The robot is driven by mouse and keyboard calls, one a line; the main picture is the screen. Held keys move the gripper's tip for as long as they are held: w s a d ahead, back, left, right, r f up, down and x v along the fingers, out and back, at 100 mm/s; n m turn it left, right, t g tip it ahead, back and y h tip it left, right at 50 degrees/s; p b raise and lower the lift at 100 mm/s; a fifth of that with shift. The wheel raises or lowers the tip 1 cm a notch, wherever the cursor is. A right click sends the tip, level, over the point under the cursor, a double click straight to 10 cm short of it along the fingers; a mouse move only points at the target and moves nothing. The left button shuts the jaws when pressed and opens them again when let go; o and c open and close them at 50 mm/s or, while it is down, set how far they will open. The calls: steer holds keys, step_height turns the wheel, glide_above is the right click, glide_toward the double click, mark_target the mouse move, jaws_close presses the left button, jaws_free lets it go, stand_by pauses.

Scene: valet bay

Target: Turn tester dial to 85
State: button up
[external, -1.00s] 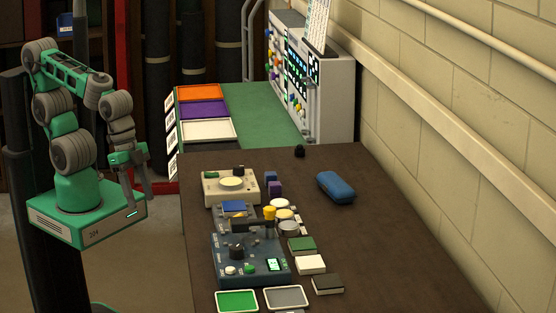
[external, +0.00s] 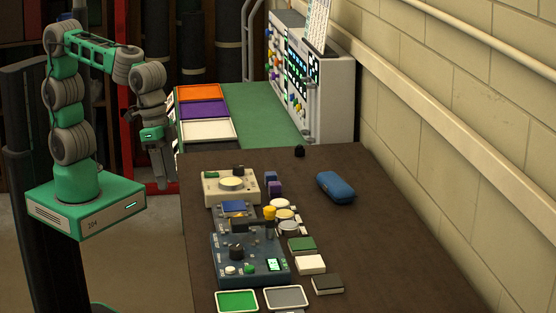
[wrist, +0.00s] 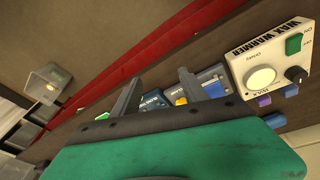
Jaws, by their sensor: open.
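The dial's setting is too small to read. My gripper (external: 160,185) points down beside the bench's left edge, well apart from the box. In the wrist view my gripper (wrist: 160,74) is open, with nothing between its fingers. Blue equipment partly shows beyond the fingers; I cannot tell which piece is the tester there.
The beige wax warmer (external: 231,186) stands behind the tester, with its black knob also in the wrist view (wrist: 296,75). Small tins, blocks and a blue case (external: 336,187) lie to the right. Green and grey trays (external: 237,300) lie in front. The bench's right side is mostly clear.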

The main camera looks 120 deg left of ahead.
steer(key=w+d+r+n+g+p, duration=0.1)
steer(key=w+r+n+p, duration=0.15)
steer(key=w, duration=0.55)
steer(key=w+d+r+n+p, duration=0.1)
steer(key=w+n, duration=0.2)
steer(key=w, duration=0.4)
steer(key=n+p, duration=0.3)
steer(key=n, duration=0.2)
glide_toward(235, 247)
steer(key=shift+w+f+g, duration=0.25)
steer(key=shift+f+g, duration=0.05)
steer(key=shift+g, duration=0.1)
steer(key=shift+w+f+n, duration=0.15)
steer(key=shift+f+n, duration=0.1)
steer(key=shift+f, duration=0.4)
steer(key=f, duration=0.3)
steer(key=f+p, duration=0.1)
steer(key=f, duration=0.3)
steer(key=shift+w, duration=0.2)
steer(key=shift+c, duration=0.5)
jaws_close()
